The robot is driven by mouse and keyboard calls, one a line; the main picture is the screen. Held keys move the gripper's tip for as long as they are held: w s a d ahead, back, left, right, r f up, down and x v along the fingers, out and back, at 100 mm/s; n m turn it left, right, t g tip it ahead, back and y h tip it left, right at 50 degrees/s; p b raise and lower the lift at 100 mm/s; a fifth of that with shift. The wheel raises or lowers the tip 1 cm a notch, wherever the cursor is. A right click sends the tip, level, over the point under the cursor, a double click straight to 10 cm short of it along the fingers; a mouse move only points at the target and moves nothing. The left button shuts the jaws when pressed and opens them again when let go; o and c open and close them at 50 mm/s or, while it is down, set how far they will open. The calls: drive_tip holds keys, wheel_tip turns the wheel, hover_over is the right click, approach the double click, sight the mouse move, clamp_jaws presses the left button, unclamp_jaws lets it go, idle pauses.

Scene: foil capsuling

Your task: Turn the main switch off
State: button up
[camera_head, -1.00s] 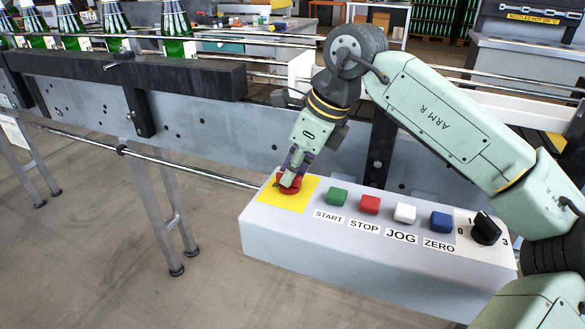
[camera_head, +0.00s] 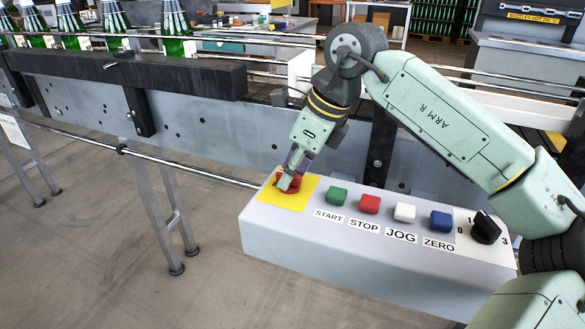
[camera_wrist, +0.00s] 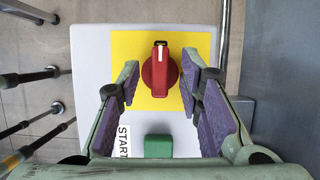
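The main switch is a red rotary knob (camera_head: 292,186) on a yellow plate (camera_head: 299,199) at the left end of the control box. In the wrist view the red knob (camera_wrist: 160,70) has its grip bar running up and down the picture, with a white mark at the upper end. My gripper (camera_head: 287,180) points down at the knob in the head view. In the wrist view my gripper (camera_wrist: 162,80) is open, one purple-padded finger on each side of the knob, with yellow plate showing in the gaps. Finger height relative to the knob is hard to tell.
The control box (camera_head: 330,248) also carries green (camera_head: 337,196), red (camera_head: 370,204), white (camera_head: 405,212) and blue (camera_head: 441,221) buttons and a black selector (camera_head: 486,228). A conveyor (camera_head: 230,135) with green bottles (camera_head: 176,30) runs behind.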

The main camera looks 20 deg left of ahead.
drive_tip(key=v, duration=1.2)
drive_tip(key=shift+s, duration=0.1)
